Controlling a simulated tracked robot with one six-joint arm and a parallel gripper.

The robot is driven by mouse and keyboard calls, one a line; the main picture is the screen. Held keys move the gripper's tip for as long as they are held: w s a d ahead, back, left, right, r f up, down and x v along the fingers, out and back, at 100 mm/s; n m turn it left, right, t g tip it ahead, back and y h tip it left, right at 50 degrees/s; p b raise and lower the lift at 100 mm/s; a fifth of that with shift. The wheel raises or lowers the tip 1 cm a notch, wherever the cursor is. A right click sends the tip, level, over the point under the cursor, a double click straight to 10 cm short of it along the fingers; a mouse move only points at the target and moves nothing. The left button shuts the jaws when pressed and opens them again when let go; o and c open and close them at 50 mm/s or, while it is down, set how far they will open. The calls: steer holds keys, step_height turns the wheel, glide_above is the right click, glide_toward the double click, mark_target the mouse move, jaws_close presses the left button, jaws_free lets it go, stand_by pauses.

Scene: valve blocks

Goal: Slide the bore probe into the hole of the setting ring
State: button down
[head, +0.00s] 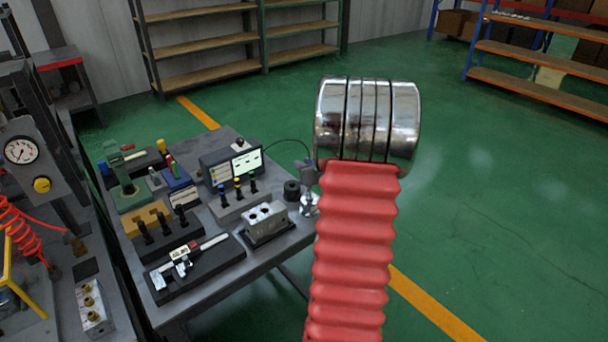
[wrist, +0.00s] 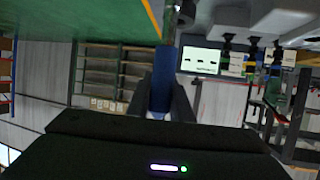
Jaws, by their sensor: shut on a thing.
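In the wrist view my gripper (wrist: 162,84) is shut on the blue handle of the bore probe (wrist: 162,95), one dark finger on each side. The probe points toward the top of the picture, at a grey rounded part (wrist: 184,12) by the bench edge, perhaps the setting ring. I cannot tell whether they touch. In the head view a small bright metal piece (head: 309,205) stands at the bench's right end, beside a dark round piece (head: 292,189). My red-sleeved arm hides part of this area. My gripper is not clearly visible there.
The bench (head: 205,287) carries a display unit (head: 233,167) with a thin cable running right, a metal valve block (head: 264,218), a caliper on a black tray (head: 195,268) and several plug gauges. Green floor lies open to the right. Shelves (head: 205,40) stand behind.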

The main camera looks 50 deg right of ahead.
steer(key=shift+f, duration=1.75)
steer(key=c, duration=1.6)
jaws_free()
steer(key=shift+f, duration=0.1)
steer(key=shift+s, duration=0.1)
steer(key=shift+s+a+r, duration=0.1)
steer(key=shift+s+r, duration=0.1)
steer(key=shift+r, duration=0.05)
steer(key=v, duration=1.1)
steer(key=shift+s+a+r, duration=0.1)
